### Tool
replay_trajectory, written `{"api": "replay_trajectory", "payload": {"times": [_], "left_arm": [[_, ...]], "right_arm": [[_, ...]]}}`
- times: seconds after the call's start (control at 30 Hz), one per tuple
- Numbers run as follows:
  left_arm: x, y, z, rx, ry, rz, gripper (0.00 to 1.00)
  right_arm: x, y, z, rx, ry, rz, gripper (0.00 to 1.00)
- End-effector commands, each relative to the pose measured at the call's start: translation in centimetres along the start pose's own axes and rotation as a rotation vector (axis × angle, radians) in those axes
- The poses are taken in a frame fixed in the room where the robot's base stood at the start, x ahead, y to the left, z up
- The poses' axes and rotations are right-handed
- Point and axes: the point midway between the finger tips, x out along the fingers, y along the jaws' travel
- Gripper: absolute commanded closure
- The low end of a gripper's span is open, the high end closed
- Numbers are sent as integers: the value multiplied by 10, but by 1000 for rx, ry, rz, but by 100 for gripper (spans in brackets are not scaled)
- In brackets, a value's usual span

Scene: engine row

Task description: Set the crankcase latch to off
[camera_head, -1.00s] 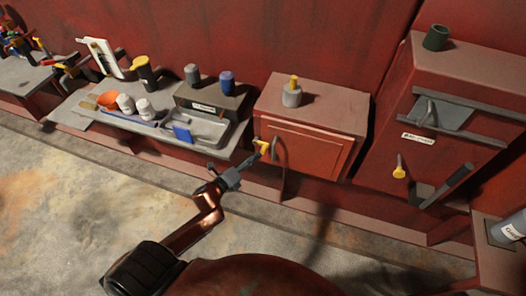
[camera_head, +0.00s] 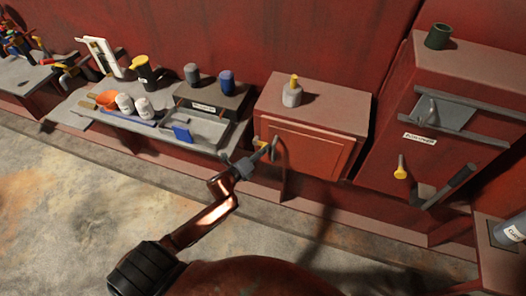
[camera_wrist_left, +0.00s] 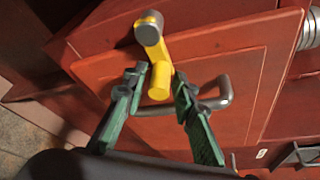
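A yellow latch lever with a grey pivot (camera_wrist_left: 155,55) is on the red cabinet door. In the left wrist view it hangs downward from its pivot, tilted slightly. In the head view the latch (camera_head: 262,143) is partly hidden by my left gripper (camera_head: 256,156). In the left wrist view my left gripper (camera_wrist_left: 158,82) is open, with green fingers on either side of the lever's lower end. I cannot tell whether either finger touches it. No readable crankcase label shows on this door. My right gripper is not in view.
A grey bar handle (camera_wrist_left: 215,95) is on the same door, close to the right finger. A taller red cabinet (camera_head: 400,110) at the right has another yellow lever (camera_head: 401,168) and a label. A workbench (camera_head: 75,110) with cups and a tray is at the left.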

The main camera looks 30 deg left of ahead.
Motion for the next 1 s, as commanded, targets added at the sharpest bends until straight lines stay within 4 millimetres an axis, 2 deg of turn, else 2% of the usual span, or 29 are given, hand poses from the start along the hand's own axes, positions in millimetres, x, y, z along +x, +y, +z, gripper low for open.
{"api": "replay_trajectory", "payload": {"times": [0.33, 1.0], "left_arm": [[0, 2, 0, 0, -1, 4, 100], [1, -1, 4, -26, -4, -8, 100]], "right_arm": [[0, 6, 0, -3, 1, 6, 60], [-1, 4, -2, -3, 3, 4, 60]]}}
